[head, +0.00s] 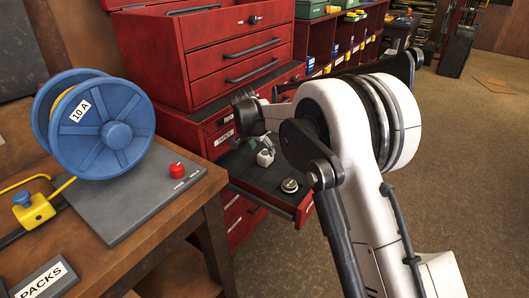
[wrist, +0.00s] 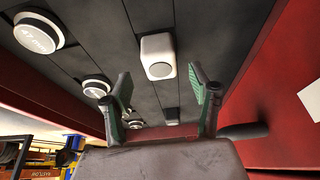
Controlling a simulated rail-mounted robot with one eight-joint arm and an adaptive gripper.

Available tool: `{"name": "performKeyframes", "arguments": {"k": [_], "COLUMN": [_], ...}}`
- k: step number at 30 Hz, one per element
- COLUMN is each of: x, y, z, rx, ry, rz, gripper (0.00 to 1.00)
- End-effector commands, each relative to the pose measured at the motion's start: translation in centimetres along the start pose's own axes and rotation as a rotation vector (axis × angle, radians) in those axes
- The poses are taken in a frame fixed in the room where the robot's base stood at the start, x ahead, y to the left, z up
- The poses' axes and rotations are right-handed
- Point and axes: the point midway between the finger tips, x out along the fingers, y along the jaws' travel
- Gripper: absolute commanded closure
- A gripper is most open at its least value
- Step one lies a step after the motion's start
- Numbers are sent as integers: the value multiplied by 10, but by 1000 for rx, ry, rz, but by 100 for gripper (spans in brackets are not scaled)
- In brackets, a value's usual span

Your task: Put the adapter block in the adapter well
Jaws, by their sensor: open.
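A small white block with a round grey face, which looks like the adapter block (wrist: 158,55), lies in the open drawer (head: 268,178). It also shows in the head view (head: 265,158), near my gripper (head: 250,125). In the wrist view my gripper (wrist: 160,78) is open. Its two green-padded fingers stand to the left and right of the block's near end, with nothing held between them. Whether the fingertips are level with the block is unclear. My arm hides part of the drawer in the head view. I cannot identify the adapter well in either view.
Round labelled pucks (wrist: 38,33) and other small parts sit in the drawer's dark compartments. The red cabinet (head: 205,60) rises behind the drawer. The workbench (head: 185,225) at left carries a blue reel (head: 98,115), a grey board and a red button (head: 177,170).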

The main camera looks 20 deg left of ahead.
Motion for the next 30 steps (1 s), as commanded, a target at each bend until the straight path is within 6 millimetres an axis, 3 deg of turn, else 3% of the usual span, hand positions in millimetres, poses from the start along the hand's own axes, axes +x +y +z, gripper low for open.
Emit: {"name": "performKeyframes", "arguments": {"k": [3, 9, 15, 23, 26, 30], "x": [-27, -55, -66, -68, -74, -97], "y": [0, 0, 0, 1, 10, 46], "z": [0, 0, 0, -1, -6, -24], "rx": [0, 1, 1, 1, -1, -12], "ry": [0, 0, 0, 0, 0, -2], "rz": [0, 0, 0, 0, -2, -13], "gripper": [43, 43, 43, 43, 43, 43]}}
